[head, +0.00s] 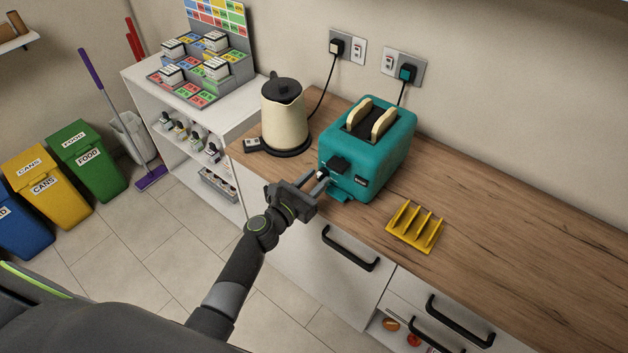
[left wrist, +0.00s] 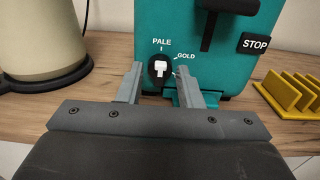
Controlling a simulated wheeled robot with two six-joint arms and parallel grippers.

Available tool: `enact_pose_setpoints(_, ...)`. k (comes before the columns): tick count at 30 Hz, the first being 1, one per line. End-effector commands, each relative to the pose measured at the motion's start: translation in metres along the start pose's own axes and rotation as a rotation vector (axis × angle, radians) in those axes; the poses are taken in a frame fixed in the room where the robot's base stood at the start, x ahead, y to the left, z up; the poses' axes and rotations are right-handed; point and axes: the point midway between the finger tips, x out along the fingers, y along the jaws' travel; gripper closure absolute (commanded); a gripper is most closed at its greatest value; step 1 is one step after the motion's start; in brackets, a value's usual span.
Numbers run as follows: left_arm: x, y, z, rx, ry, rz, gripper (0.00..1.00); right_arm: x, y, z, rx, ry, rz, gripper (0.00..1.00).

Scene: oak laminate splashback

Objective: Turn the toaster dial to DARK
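The teal toaster (head: 366,150) stands on the wooden counter with two slices of bread in its slots. Its black dial (left wrist: 158,72) with a white pointer shows low on the front face in the left wrist view. PALE is printed above the dial and GOLD to its upper right. No DARK label is readable. The exact pointer direction is hard to tell. My left gripper (head: 322,181) is at the toaster's front. In the left wrist view its fingers (left wrist: 160,84) are apart, one on each side of the dial, with gaps visible. My right gripper is not in view.
A black lever (left wrist: 228,8) and a STOP button (left wrist: 255,43) are on the toaster front, right of the dial. A cream kettle (head: 283,115) stands close on the left. A yellow toast rack (head: 416,227) sits at the right. The counter further right is clear.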

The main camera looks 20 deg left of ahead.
Motion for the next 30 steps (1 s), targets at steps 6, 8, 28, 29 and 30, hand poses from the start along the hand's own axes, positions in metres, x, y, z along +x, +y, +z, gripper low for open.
enact_pose_setpoints(6, 0.000, 0.000, 0.000, 0.000, 0.000, 0.000, 0.70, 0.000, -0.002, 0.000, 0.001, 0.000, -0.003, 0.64)
enact_pose_setpoints(8, 0.000, 0.000, 0.000, 0.000, 0.000, 0.000, 0.78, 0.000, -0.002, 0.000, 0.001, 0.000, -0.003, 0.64)
enact_pose_setpoints(28, 0.000, -0.001, -0.002, 0.155, -0.001, 0.000, 0.98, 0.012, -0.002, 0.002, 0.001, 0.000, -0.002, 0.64)
enact_pose_setpoints(29, 0.000, -0.001, -0.003, 0.178, -0.001, 0.000, 0.98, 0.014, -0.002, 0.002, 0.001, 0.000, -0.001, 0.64)
enact_pose_setpoints(30, -0.001, -0.001, -0.003, 0.210, -0.001, 0.000, 0.98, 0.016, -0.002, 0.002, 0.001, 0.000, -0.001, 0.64)
